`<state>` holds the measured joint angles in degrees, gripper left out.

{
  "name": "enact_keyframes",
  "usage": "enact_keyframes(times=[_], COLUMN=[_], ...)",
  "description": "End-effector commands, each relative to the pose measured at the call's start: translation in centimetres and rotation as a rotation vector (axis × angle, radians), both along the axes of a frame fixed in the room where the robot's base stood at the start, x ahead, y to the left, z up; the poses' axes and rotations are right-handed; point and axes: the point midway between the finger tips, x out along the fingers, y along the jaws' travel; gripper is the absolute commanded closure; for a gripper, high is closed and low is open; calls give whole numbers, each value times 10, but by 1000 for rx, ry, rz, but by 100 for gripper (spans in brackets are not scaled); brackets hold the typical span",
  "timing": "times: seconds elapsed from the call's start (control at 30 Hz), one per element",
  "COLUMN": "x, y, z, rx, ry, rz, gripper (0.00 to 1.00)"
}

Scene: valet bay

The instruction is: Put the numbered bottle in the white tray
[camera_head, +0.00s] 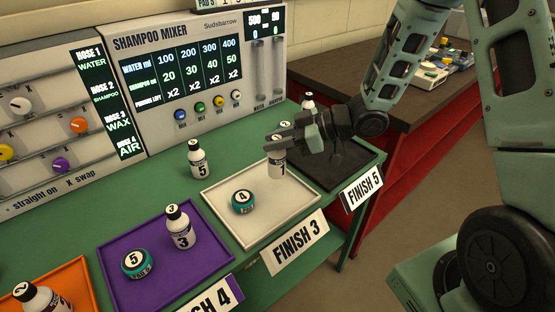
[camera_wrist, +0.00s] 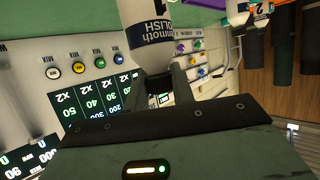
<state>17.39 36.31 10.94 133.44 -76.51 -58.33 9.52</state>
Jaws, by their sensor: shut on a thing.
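My gripper (camera_head: 283,143) is shut on a white bottle (camera_head: 277,168) marked 1, with a dark cap. The bottle is upright over the back part of the white tray (camera_head: 225,188); I cannot tell whether its base touches the tray. In the wrist view the bottle (camera_wrist: 150,38) shows a "POLISH" label between my fingers (camera_wrist: 165,88). A teal tin (camera_head: 242,201) marked 4 sits in the white tray.
A bottle marked 5 (camera_head: 198,160) stands behind the tray. A purple tray (camera_head: 118,258) holds bottle 3 and tin 5. A dark tray (camera_head: 355,151) lies right, with a bottle (camera_head: 308,104) behind it. The shampoo mixer (camera_head: 200,75) backs the green bench. The white tray's front is clear.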

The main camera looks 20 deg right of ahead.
Motion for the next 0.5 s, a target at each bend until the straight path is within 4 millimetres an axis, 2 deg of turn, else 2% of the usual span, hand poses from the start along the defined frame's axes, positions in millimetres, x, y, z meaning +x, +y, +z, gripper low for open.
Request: enact_keyframes(times=[0.3, 0.5], x=[0, 0], y=[0, 0], z=[-40, -44], rx=[2, 0], ry=[2, -2], rz=[0, 0], gripper=[100, 100])
